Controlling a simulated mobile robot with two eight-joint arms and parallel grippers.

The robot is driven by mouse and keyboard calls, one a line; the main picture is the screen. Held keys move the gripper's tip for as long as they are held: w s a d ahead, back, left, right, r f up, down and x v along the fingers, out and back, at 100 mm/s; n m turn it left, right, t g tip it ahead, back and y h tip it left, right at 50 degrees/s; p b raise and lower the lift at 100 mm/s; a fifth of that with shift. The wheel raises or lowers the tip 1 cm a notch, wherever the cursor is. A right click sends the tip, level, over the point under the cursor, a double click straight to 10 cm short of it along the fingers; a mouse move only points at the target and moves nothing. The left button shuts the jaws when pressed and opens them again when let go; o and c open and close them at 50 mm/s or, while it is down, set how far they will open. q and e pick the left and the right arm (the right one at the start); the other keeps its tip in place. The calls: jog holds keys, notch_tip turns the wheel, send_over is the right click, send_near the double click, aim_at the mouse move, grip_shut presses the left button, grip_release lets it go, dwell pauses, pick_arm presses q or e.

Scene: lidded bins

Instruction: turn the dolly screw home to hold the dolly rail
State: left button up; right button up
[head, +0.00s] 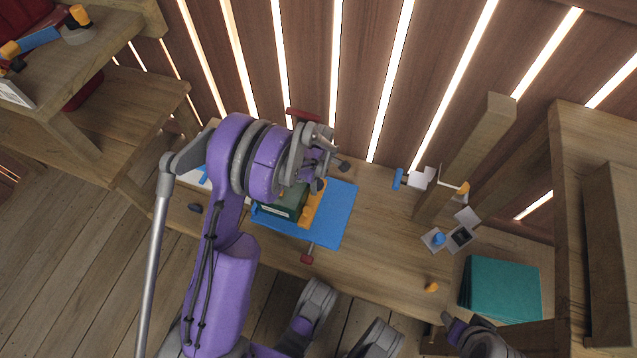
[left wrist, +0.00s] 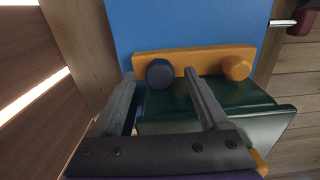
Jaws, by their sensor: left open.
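The dolly rail (left wrist: 200,60) is an orange bar lying across one end of the green dolly (left wrist: 215,112); it also shows in the head view (head: 314,205). A dark blue-grey round knob, seemingly the dolly screw (left wrist: 160,72), sits on the rail at left. An orange round knob (left wrist: 237,68) sits at its right end. My left gripper (left wrist: 161,77) is open, with its fingertips on either side of the dark knob; I cannot tell whether they touch it. In the head view my left gripper (head: 331,178) is over the dolly, and my wrist hides the knob.
A blue board (head: 338,215) lies under the dolly on the wooden bench (head: 375,240). Red-handled clamps (head: 307,259) stand at its front and back edges. Small blocks (head: 460,237), a wooden post (head: 480,145) and a teal box (head: 502,287) are at right.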

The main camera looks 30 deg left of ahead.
pick_arm(q)
jog(key=shift+f, duration=0.85)
grip_shut()
jog(key=shift+m, duration=0.3)
